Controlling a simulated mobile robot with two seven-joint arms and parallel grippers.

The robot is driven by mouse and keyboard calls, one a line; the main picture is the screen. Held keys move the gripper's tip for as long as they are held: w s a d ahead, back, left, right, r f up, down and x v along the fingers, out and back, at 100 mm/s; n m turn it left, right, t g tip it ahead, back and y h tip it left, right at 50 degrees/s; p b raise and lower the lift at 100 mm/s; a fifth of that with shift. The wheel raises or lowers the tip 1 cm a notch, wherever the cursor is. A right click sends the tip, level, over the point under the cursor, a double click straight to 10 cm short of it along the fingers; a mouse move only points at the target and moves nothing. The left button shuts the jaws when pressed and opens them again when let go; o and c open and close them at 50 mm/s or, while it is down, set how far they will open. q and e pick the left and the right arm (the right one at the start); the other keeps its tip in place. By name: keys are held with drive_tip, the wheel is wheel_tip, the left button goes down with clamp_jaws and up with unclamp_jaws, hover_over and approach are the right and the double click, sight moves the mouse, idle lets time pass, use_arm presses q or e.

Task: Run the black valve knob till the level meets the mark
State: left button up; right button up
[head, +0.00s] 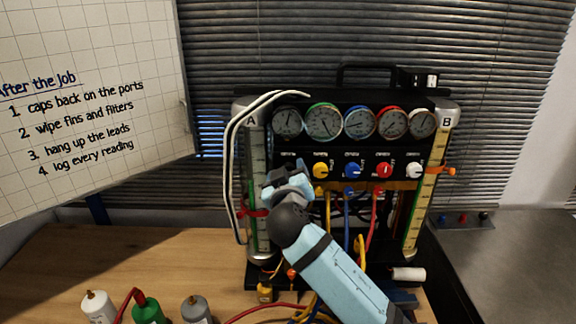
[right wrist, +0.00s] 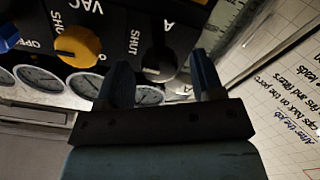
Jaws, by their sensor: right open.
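The gauge rig (head: 350,97) stands on the bench against the blinds. The black valve knob (right wrist: 160,62) shows in the right wrist view between my right fingers, beside a "SHUT" label. In the head view my gripper and wrist hide it. My right gripper (head: 287,178) is at the left of the knob row; in the right wrist view it is open (right wrist: 162,82), one finger on each side of the knob. I cannot tell whether they touch it. Tube A (head: 257,155) has a red marker (head: 252,212) low down and green near its bottom; the exact level is unclear. My left gripper is out of view.
Yellow (head: 320,170), blue (head: 352,170), red (head: 384,170) and white (head: 414,170) knobs continue the row. Tube B (head: 427,205) carries an orange marker (head: 447,170). Hoses hang below the knobs. Bottles (head: 147,311) stand front left; bare bench (head: 130,255) lies behind them.

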drive_tip(key=shift+w, duration=0.95)
drive_tip(key=shift+c, duration=0.2)
drive_tip(key=c, duration=0.9)
